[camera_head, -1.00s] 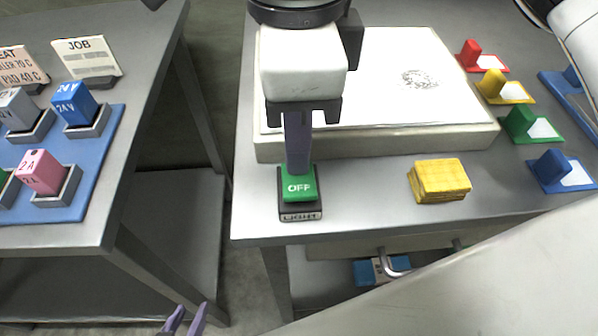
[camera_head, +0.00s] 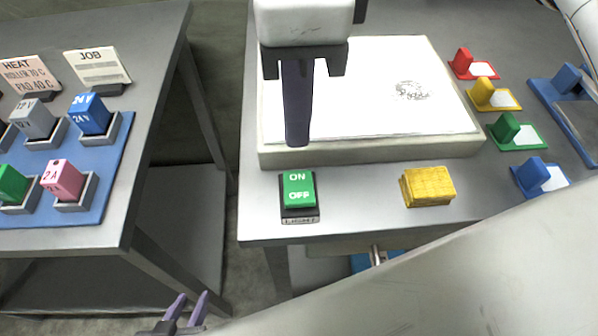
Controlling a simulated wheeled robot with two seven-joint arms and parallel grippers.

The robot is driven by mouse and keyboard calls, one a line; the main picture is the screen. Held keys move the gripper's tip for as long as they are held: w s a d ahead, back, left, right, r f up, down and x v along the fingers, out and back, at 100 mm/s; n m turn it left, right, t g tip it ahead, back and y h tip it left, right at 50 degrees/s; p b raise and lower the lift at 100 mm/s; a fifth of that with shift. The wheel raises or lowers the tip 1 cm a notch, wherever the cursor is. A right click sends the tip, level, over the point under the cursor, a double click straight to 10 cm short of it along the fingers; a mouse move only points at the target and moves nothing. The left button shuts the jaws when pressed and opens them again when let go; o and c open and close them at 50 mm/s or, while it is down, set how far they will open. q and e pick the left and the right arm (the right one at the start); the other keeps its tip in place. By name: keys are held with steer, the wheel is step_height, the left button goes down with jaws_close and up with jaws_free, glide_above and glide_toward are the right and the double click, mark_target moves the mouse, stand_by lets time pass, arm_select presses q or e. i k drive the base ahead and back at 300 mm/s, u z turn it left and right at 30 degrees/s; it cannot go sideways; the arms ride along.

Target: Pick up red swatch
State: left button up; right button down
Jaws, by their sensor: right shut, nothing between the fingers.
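The red swatch (camera_head: 461,64), a red upright tab on a flat base with a white patch, stands at the far right of the right table, beside the white light box. My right gripper (camera_head: 298,140) hangs over the front of the light box, well left of the swatch. Its fingers are shut together and point down, with nothing between them. My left gripper (camera_head: 188,308) is low at the bottom left, in front of the gap between the tables. Its two purple fingertips are apart and empty.
Yellow (camera_head: 482,94), green (camera_head: 506,127) and blue (camera_head: 532,173) swatches line up in front of the red one. A green ON/OFF switch (camera_head: 299,190) and a yellow block (camera_head: 427,187) sit at the table's front. A drawing sheet (camera_head: 385,85) lies on the light box (camera_head: 400,152).

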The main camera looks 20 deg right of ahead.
mark_target(462, 65)
steer(key=k, duration=1)
